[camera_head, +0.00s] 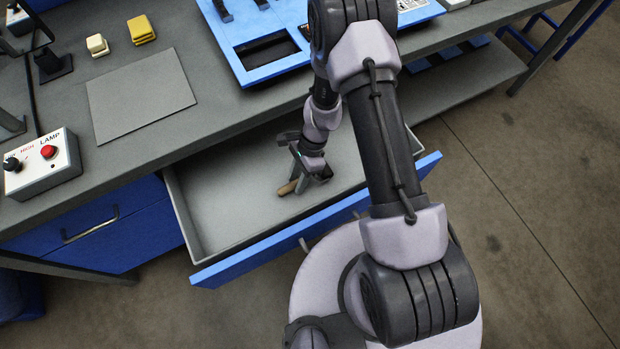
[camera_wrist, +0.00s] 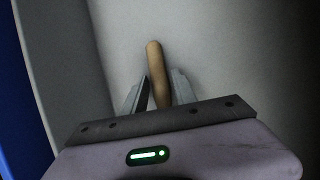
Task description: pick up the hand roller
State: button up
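The hand roller's tan handle (camera_wrist: 154,60) shows in the wrist view, standing out between and beyond my fingers. In the head view the tan handle (camera_head: 288,188) lies low in the open drawer (camera_head: 215,215). The rest of the roller is hidden by my gripper. My gripper (camera_wrist: 160,88) reaches down into the drawer with one finger on each side of the handle. The fingers are close to it, but I cannot tell whether both touch it. My gripper also shows in the head view (camera_head: 297,187).
The drawer's blue front (camera_head: 240,262) and grey walls surround my gripper. The drawer floor around the handle is clear. On the bench are a blue tray (camera_head: 225,45), a grey mat (camera_head: 140,97), a lamp control box (camera_head: 42,165), and yellow (camera_head: 141,30) and cream (camera_head: 97,45) blocks.

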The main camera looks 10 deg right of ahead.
aim_at(297, 180)
grip_shut()
jog(key=shift+r, duration=0.1)
notch_tip(297, 180, up, 10)
jog(key=p, duration=0.4)
jog(key=c, duration=0.5)
grip_release()
jog(key=shift+c, duration=0.2)
grip_shut()
